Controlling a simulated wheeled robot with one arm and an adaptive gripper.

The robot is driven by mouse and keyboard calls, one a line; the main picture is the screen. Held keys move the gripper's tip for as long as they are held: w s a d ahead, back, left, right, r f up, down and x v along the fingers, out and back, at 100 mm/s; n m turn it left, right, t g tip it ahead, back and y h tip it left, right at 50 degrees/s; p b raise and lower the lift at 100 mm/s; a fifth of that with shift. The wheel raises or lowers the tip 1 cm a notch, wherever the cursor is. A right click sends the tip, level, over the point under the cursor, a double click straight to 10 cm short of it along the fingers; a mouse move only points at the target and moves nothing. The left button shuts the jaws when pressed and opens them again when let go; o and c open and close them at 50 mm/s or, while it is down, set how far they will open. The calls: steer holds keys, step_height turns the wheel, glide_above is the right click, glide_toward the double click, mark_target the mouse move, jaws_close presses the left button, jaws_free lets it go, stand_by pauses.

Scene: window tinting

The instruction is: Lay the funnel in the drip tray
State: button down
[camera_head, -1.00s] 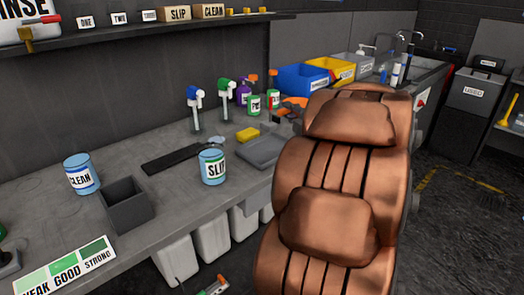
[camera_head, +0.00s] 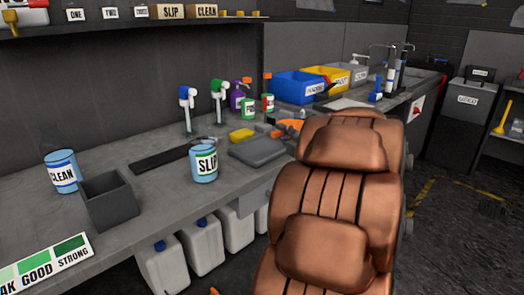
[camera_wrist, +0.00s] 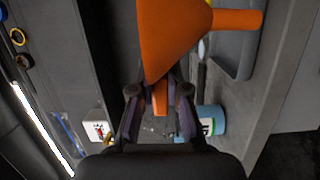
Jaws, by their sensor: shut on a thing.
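The orange funnel (camera_wrist: 172,32) fills the upper middle of the wrist view. My gripper (camera_wrist: 159,97) is shut on an orange part of it, between the two fingers. The drip tray looks to be the shallow grey tray (camera_head: 258,152) on the counter, right of the SLIP cup. In the wrist view a grey tray (camera_wrist: 232,58) shows beyond the funnel at upper right, partly hidden by it. My gripper cannot be made out in the head view. A small orange bit at that view's bottom edge is too cut off to identify.
The SLIP cup (camera_head: 204,163) stands close left of the tray, and a yellow sponge (camera_head: 241,134) lies behind it. Spray bottles (camera_head: 219,103) stand farther back. A dark open box (camera_head: 108,202) stands left.

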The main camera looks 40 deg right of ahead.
steer(key=shift+w+d+f, duration=0.85)
steer(key=shift+w+d, duration=0.2)
steer(key=shift+w, duration=1.35)
steer(key=shift+w+d+f, duration=0.8)
steer(key=shift+w+d, duration=0.2)
steer(key=shift+w, duration=1.4)
steer(key=shift+w+d+f, duration=0.85)
steer(key=shift+w+d, duration=0.2)
steer(key=shift+w, duration=1.35)
steer(key=c, duration=1.2)
jaws_free()
steer(key=shift+o, duration=0.2)
steer(key=shift+s, duration=0.15)
steer(key=v, duration=1.1)
steer(key=shift+s, duration=0.35)
steer(key=shift+a, duration=0.15)
